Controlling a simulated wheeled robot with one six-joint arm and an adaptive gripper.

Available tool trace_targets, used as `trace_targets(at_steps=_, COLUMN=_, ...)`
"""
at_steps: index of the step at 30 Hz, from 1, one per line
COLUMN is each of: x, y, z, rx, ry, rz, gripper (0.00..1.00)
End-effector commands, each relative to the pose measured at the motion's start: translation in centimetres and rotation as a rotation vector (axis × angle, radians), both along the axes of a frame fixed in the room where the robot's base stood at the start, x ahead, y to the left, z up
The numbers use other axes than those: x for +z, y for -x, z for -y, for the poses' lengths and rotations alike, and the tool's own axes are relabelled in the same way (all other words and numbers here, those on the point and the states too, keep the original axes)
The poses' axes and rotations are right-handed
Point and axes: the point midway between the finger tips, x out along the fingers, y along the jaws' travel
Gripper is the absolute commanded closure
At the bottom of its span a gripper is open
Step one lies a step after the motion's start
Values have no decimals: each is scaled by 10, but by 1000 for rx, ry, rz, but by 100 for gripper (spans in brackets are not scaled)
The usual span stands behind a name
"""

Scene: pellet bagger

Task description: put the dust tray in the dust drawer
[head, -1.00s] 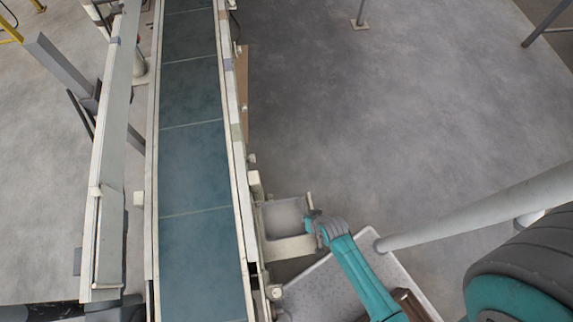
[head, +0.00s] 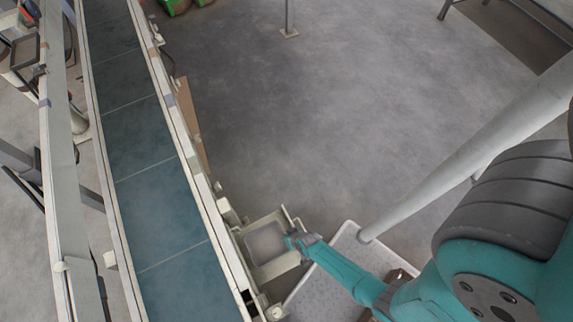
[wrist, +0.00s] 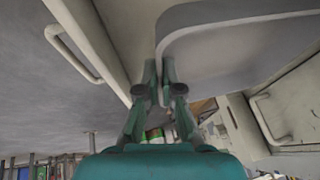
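The dust tray (head: 265,243) is a light grey shallow tray. In the head view it lies within the outline of the cream dust drawer (head: 278,270), which stands out from the conveyor's right side. My gripper (head: 291,241) is at the tray's right side. In the wrist view my gripper (wrist: 160,78) has its fingertips close together on the tray's wall, and the tray (wrist: 235,45) extends to the upper right. A drawer wall (wrist: 108,45) with a handle runs beside it on the left. I cannot tell whether the tray rests on the drawer floor.
The conveyor (head: 160,195) with its teal belt runs along the left. A pale speckled surface (head: 335,275) lies under my arm, just right of the drawer. A thick pale pipe (head: 455,155) slants across the right. The floor beyond is open.

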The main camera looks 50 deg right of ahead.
Motion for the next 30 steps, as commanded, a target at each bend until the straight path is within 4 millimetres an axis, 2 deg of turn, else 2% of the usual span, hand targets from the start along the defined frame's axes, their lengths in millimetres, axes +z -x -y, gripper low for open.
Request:
trace_targets(at_steps=4, x=-6, y=-1, z=0, rx=-1, ry=1, rz=0, gripper=100)
trace_targets(at_steps=15, x=-39, y=0, z=0, rx=-1, ry=-1, rz=-1, gripper=100)
trace_targets(at_steps=28, x=-43, y=0, z=0, rx=-2, ry=-1, rz=0, gripper=100)
trace_targets(at_steps=30, x=-43, y=0, z=0, rx=-1, ry=0, rz=0, gripper=83)
